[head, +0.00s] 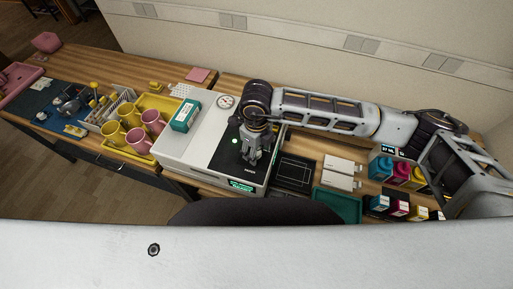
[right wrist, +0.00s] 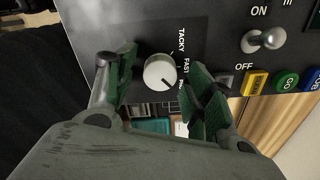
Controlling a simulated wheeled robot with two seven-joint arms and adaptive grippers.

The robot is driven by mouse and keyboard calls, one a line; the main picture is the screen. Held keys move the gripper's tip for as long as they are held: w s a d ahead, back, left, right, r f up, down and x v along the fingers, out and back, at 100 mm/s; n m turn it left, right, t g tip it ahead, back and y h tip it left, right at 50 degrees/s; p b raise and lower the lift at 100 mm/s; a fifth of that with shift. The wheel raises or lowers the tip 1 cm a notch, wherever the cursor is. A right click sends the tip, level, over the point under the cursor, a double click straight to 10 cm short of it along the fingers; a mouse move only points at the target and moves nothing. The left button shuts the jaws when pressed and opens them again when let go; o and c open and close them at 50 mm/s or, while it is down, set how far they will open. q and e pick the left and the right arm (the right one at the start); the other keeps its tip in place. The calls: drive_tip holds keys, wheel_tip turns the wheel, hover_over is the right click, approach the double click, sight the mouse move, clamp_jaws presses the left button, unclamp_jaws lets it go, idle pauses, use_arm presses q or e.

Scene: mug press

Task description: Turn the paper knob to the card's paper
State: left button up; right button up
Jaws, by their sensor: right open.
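The paper knob (right wrist: 160,71) is a round white dial with a dark pointer line on the dark panel in the right wrist view. The words TACKY and FAST stand beside it, with a third label partly hidden. The pointer slants to the lower right, toward that hidden label. My right gripper (right wrist: 161,80) is open, with one green-padded finger on each side of the knob; contact cannot be made out. In the head view my right gripper (head: 250,152) is over the black panel of the white press (head: 180,140) and hides the knob. I cannot pick out the card surely. My left gripper is out of view.
Beside the knob are an ON/OFF toggle (right wrist: 264,40) and yellow, green and blue buttons (right wrist: 286,80). A teal box (head: 185,115) and a round gauge (head: 226,101) sit on the press.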

drive_tip(key=c, duration=1)
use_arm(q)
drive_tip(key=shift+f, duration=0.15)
